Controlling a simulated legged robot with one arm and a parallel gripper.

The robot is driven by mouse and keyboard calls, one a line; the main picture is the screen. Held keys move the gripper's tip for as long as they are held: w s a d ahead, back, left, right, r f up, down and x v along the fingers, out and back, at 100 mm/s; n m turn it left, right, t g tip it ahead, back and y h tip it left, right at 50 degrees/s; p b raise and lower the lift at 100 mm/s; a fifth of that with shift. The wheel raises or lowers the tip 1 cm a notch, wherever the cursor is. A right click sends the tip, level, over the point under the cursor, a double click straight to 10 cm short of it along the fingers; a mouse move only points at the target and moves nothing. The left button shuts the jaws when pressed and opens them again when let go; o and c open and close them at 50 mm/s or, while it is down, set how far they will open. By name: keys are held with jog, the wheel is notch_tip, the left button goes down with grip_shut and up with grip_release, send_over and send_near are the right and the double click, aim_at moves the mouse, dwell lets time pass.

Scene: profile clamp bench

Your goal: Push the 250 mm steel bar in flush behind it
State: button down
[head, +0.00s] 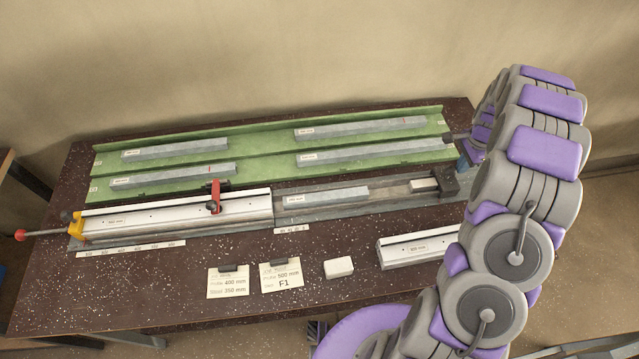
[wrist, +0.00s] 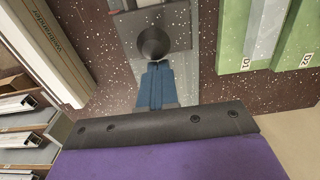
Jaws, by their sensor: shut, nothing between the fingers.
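A grey steel bar (head: 326,197) with a small white label lies in the fixture channel (head: 388,191), right of the long silver profile (head: 175,213). The profile's right end faces the bar's left end; a narrow gap seems to lie between them. My gripper (head: 463,164) is at the right end of the fixture, beside the dark end block (head: 446,183), and well apart from the bar. In the wrist view its blue fingers (wrist: 156,72) are together and empty, close to a dark round knob (wrist: 152,43); contact cannot be told. The bar is not recognisable in the wrist view.
A green rack (head: 265,159) behind holds several grey bars. A red-handled clamp (head: 215,196) stands over the profile. A short profile (head: 418,249), a white block (head: 339,267) and two cards (head: 281,274) lie in front. A red-knobbed rod (head: 40,234) juts out left.

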jog(key=shift+s+a+b, duration=0.45)
jog(key=shift+a+b, duration=0.1)
jog(key=shift+a, duration=1.8)
jog(key=shift+s+a+b, duration=0.45)
jog(key=shift+a+b, duration=0.1)
jog(key=shift+a, duration=1.75)
jog(key=shift+s+a+b, duration=0.45)
jog(key=shift+a+b, duration=0.1)
jog(key=shift+a, duration=1.8)
jog(key=shift+s+a+p, duration=0.7)
jog(key=shift+s+a, duration=0.15)
jog(key=shift+a, duration=3.45)
jog(key=shift+s+a+p, duration=0.75)
jog(key=shift+s+a, duration=0.05)
jog(key=shift+a, duration=3.45)
jog(key=shift+s+a+p, duration=0.7)
jog(key=shift+s+a, duration=0.15)
jog(key=shift+a, duration=3.45)
jog(key=shift+s+a, duration=0.1)
jog(key=shift+a, duration=0.4)
jog(key=shift+d, duration=0.1)
jog(key=shift+d+p, duration=0.45)
jog(key=shift+d, duration=0.15)
jog(key=shift+r, duration=0.2)
